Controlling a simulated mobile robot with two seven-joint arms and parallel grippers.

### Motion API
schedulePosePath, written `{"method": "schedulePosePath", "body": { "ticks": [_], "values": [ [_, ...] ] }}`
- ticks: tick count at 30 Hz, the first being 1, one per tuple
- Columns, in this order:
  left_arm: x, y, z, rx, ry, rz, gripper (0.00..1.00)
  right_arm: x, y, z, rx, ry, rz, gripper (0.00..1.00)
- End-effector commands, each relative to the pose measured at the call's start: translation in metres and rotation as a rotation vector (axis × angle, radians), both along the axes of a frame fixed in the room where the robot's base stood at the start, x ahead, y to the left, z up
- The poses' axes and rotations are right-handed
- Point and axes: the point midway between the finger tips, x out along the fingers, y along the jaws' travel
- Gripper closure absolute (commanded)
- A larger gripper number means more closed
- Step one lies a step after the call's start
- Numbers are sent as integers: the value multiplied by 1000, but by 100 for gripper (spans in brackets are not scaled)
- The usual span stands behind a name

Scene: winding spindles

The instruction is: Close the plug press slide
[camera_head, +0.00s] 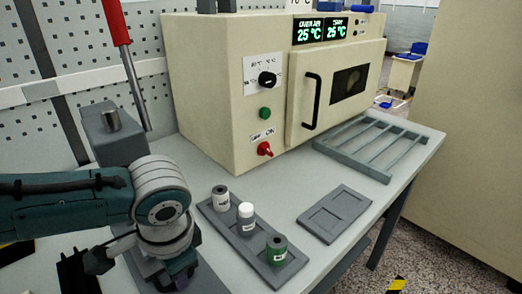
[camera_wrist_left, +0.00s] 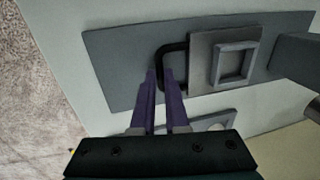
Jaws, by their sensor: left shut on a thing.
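The plug press (camera_head: 110,135) stands at the left in the head view, a grey block with a red-handled lever (camera_head: 117,25). In the left wrist view its grey base plate (camera_wrist_left: 120,45) carries the slide (camera_wrist_left: 205,45), a grey block with a raised square frame. A black loop handle (camera_wrist_left: 172,46) is on the slide's left side. My left gripper (camera_wrist_left: 162,78) has its purple fingers shut on that handle. In the head view my left gripper (camera_head: 178,281) is low at the bottom edge, mostly hidden by my wrist. My right gripper is not in view.
A rack (camera_head: 217,224) holds several small cylinders to the right of my left wrist. A flat grey tray (camera_head: 335,212) lies further right. A cream oven (camera_head: 225,95) with a black door handle stands behind, and a slatted grey rack (camera_head: 378,150) lies at its right.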

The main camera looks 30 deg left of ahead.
Motion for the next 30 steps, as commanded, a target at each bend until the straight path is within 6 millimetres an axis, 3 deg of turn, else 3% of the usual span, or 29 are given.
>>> {"method": "schedulePosePath", "body": {
  "ticks": [3, 12, 13, 21, 30],
  "values": [
    [5, 13, -1, 1, -1, 1, 100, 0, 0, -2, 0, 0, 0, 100],
    [6, 16, -1, 4, -3, 0, 100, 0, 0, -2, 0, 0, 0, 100],
    [6, 16, -1, 4, -3, 0, 87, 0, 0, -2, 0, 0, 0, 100],
    [6, 15, 0, 2, -2, 0, 58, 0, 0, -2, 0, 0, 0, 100],
    [5, 13, 5, 0, -1, 0, 58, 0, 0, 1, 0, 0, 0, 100]
  ]
}}
